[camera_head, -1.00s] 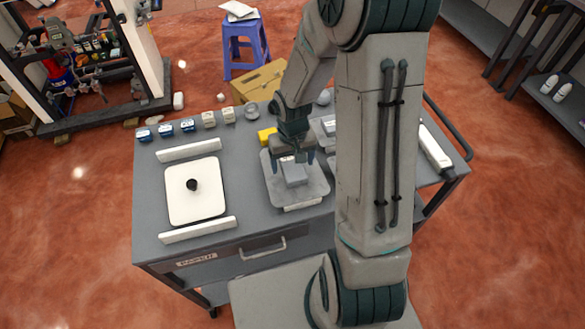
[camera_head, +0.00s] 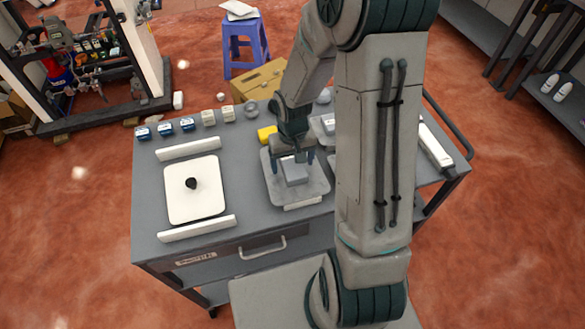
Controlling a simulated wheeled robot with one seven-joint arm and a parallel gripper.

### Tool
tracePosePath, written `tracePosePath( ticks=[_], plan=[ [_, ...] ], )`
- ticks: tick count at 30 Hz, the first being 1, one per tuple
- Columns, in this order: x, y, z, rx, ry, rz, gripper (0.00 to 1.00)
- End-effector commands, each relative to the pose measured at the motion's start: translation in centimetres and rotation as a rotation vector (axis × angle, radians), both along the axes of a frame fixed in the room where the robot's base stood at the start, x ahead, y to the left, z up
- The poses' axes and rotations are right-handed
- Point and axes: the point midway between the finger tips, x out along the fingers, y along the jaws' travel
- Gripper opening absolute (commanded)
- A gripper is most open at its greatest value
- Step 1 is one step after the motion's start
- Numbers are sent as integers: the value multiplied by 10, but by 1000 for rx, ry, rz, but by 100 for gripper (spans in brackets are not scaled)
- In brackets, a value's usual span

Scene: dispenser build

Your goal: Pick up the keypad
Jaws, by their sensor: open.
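A small grey block, which looks like the keypad (camera_head: 295,172), sits on a grey tray (camera_head: 315,190) in the middle of the cart top. My gripper (camera_head: 292,160) is over the tray, with its fingers pointing down around the far part of the block. The fingers are open. I cannot tell whether they touch the block. My arm hides part of the cart to the right of the tray.
A white plate with a black knob (camera_head: 194,205) lies left of the tray, between two white bars (camera_head: 188,150) (camera_head: 198,228). Several small blue and white boxes (camera_head: 165,128) line the far edge. A yellow object (camera_head: 267,134) is behind the tray. A white cylinder (camera_head: 436,150) lies at right.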

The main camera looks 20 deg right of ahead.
Motion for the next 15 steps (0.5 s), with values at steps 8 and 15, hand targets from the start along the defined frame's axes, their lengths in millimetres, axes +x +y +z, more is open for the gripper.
tracePosePath(
  ticks=[8, 15],
  plan=[
    [0, 0, 0, 0, 0, 0, 36],
    [0, 0, 1, 0, -1, 0, 27]
  ],
)
